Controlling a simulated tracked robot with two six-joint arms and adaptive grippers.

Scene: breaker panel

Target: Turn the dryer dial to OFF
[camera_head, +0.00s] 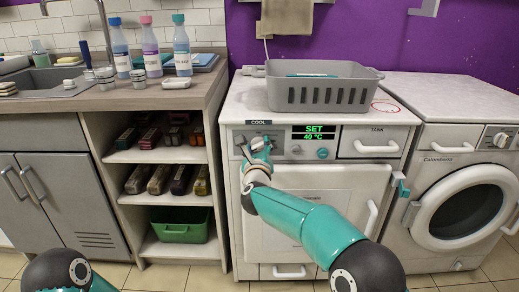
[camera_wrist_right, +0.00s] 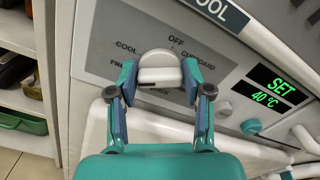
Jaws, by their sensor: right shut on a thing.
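The dryer (camera_head: 350,190) stands in the middle of the head view, with its control panel along the upper front. Its pale dial (camera_wrist_right: 158,62) shows at the centre of the wrist view, under a printed OFF label. COOL is printed to its left and CUPBOARD to its right; other words are partly hidden. My right gripper (camera_wrist_right: 159,75) is shut on the dial, a finger on each side. I cannot tell which label the dial points at. In the head view my right gripper (camera_head: 259,150) covers much of the dial. My left gripper is out of view.
A green display (camera_head: 315,132) reads SET 40 °C, with a small teal knob (camera_head: 322,153) below it. A grey basket (camera_head: 322,90) sits on the dryer. A washing machine (camera_head: 465,170) stands at right, open shelves (camera_head: 155,155) at left.

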